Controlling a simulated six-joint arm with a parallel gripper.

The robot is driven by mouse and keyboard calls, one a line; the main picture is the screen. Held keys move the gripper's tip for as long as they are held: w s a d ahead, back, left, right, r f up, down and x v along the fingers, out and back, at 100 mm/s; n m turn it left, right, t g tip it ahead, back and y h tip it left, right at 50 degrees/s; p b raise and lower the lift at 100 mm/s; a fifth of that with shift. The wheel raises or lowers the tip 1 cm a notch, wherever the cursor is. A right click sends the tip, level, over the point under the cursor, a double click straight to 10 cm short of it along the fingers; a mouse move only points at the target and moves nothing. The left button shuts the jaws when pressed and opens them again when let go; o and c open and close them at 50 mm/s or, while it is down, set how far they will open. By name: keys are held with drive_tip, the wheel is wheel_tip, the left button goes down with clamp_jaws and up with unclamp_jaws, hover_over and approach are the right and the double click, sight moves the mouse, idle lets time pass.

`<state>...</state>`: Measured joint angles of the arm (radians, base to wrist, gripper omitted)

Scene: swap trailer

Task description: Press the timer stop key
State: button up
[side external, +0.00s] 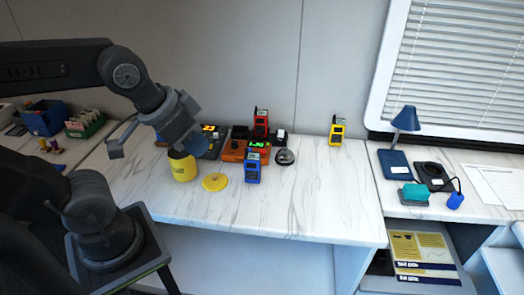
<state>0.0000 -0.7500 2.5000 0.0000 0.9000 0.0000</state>
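An orange box-shaped device (233,152) with a lit green display (258,145) stands near the back of the white marble-look counter; it may be the timer. Its keys are too small to make out, and a blue handheld unit (253,169) in front hides part of it. My gripper (187,147) points down above and left of it, over a yellow cup (183,170), apart from the orange device. A dark blue part shows at the gripper's tip; I cannot tell whether it is a finger or something held, nor whether the fingers are open.
A red handheld unit (261,123) stands behind the orange device. A dark device with an orange display (210,129) is left of it. A yellow lid (215,182) lies in front, a round dark item (285,157) to the right. A yellow handheld unit (337,129) stands farther right. The counter's front right is clear.

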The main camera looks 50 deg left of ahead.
clamp_jaws()
idle(1.4)
